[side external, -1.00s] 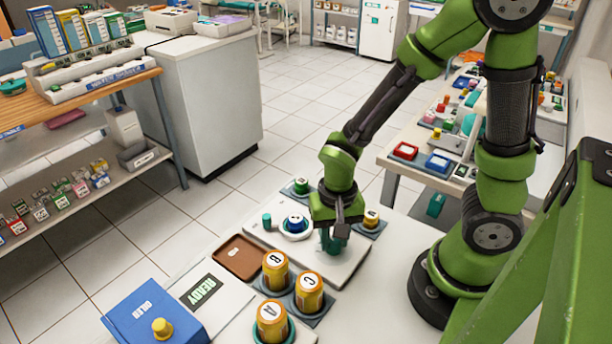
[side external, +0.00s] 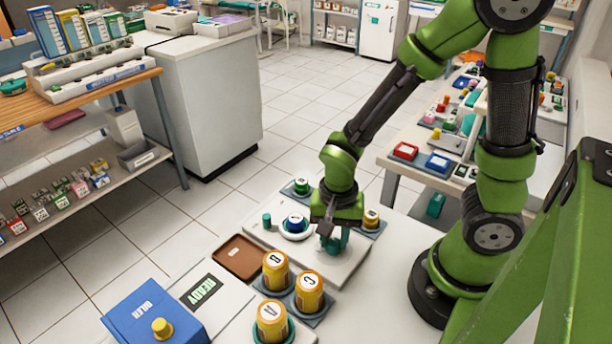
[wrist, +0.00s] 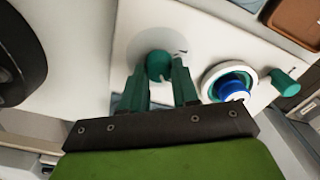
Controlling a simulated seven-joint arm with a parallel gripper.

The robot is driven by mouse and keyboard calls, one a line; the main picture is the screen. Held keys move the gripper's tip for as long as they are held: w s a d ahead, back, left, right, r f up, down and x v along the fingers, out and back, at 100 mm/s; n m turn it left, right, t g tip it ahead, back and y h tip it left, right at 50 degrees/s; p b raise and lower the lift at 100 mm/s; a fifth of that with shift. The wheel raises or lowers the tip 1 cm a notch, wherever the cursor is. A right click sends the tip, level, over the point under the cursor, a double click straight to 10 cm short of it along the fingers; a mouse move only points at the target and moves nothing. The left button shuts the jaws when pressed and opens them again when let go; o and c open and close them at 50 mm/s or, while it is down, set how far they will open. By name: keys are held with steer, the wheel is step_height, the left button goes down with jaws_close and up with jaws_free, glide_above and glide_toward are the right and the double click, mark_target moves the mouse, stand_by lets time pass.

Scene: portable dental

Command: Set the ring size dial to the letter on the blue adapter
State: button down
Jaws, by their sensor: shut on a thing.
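The ring size dial is a teal knob (wrist: 158,64) on a white panel, with small dark marks beside it. My gripper (side external: 328,240) points down over it, with teal fingers around the knob, shut on it. In the side view the fingers mostly hide the dial. The blue adapter (side external: 295,221) sits in a white ring just left of my gripper. It has a pale top whose letter is too small to read. It also shows in the wrist view (wrist: 233,88), right of the dial. The dial's setting cannot be read.
A teal peg (side external: 267,220) stands left of the adapter. Yellow canisters B (side external: 275,272), C (side external: 309,293) and A (side external: 271,323) stand in front. A brown tray (side external: 239,258), a READY display (side external: 200,291) and a blue box (side external: 150,318) lie left. A green-capped piece (side external: 301,187) and a yellow one (side external: 371,219) stand behind.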

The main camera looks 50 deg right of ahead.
steer(key=c, duration=0.8)
jaws_free()
steer(key=shift+c, duration=0.2)
step_height(320, 180, up, 17)
step_height(320, 180, up, 4)
steer(key=r+n+t+y, duration=0.1)
steer(key=n+t+y, duration=0.1)
steer(key=n+t, duration=0.55)
glide_above(330, 241)
steer(key=d, duration=0.3)
steer(key=shift+s+a+f+n, duration=0.25)
steer(key=shift+s+n, duration=0.1)
steer(key=shift+s, duration=0.1)
